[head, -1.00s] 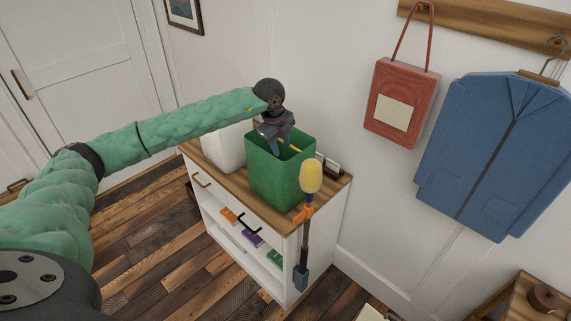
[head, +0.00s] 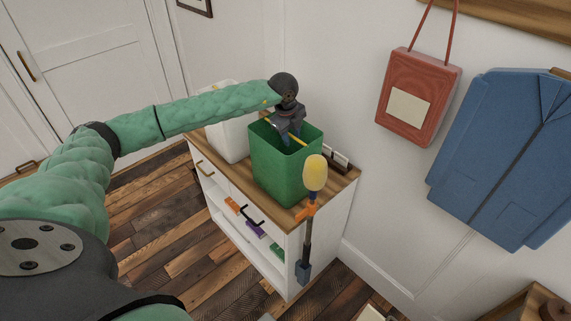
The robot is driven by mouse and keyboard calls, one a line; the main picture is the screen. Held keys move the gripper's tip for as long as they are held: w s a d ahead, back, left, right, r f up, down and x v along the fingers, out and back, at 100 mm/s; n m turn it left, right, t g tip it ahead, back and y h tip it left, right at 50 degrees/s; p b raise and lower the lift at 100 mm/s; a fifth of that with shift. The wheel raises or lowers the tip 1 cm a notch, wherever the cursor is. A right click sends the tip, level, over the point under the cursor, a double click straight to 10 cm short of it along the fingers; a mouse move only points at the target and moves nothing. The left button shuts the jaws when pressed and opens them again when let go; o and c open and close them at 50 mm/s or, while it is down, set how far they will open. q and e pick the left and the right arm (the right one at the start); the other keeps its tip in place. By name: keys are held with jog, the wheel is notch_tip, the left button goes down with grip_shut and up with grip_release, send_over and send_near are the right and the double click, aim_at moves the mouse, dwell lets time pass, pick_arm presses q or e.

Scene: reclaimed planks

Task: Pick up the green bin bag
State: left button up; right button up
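A green open-topped bin (head: 284,172) stands on the wooden top of a white cabinet. I cannot make out a separate green bag; the bin's inside is mostly hidden. My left gripper (head: 290,138), dark grey, points down at the bin's mouth, with its lower end at or just inside the opening. Its fingers are too small and shadowed to show whether they are open or shut, or whether they touch anything. A thin yellow piece (head: 298,139) shows beside the fingers in the mouth. My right gripper is not in view.
A white bin (head: 228,138) stands left of the green one on the cabinet (head: 328,218). A yellow-headed duster (head: 314,174) stands upright at the cabinet's front corner. A red bag (head: 418,95) and a blue jacket (head: 510,155) hang on the right wall. Wooden floor lies in front.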

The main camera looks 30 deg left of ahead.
pick_arm(q)
jog(key=shift+f, duration=0.95)
jog(key=shift+w+f, duration=0.1)
jog(key=shift+f, duration=0.05)
grip_shut()
